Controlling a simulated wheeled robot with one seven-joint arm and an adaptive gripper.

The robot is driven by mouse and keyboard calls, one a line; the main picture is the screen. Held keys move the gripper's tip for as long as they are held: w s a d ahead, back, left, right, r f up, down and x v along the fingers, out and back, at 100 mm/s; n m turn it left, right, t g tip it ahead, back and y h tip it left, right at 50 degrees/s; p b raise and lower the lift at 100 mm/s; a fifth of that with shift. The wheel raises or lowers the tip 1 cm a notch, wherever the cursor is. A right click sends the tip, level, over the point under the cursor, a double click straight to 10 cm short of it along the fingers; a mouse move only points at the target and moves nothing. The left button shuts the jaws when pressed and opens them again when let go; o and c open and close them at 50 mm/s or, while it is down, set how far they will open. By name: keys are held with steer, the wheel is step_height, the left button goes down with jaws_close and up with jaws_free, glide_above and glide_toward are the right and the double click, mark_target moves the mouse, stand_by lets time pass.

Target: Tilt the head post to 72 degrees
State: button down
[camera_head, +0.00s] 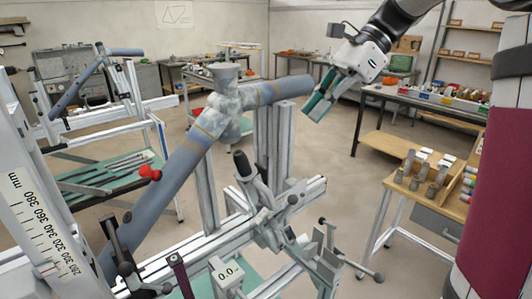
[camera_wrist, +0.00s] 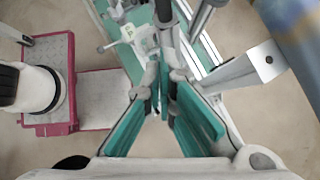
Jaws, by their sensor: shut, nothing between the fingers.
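My gripper (camera_head: 318,107) is in the upper middle of the head view, its teal-padded fingers pointing down and left. In the wrist view its fingertips (camera_wrist: 165,92) come together, with nothing held. The jig below carries a tilted post with a black grip (camera_head: 249,172) beside upright aluminium posts (camera_head: 275,140); I cannot tell for sure which is the head post. A black bar also shows beyond my fingertips in the wrist view (camera_wrist: 163,12). My gripper is apart from the jig.
A blue-grey tube frame (camera_head: 180,160) with lumpy grey joints lies across the jig, its right end near my gripper. A millimetre scale (camera_head: 35,225) stands at left. A wooden-topped bench (camera_head: 425,190) with small parts is at right. Open floor (camera_head: 340,180) lies between.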

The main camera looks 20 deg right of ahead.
steer(key=p, duration=0.2)
glide_toward(250, 170)
step_height(250, 170, down, 4)
steer(key=shift+w+a+f, duration=0.1)
steer(key=shift+a+f, duration=0.1)
steer(key=shift+a, duration=1.3)
steer(key=shift+a+f+p, duration=0.1)
steer(key=shift+a+p, duration=0.35)
steer(key=shift+p, duration=0.2)
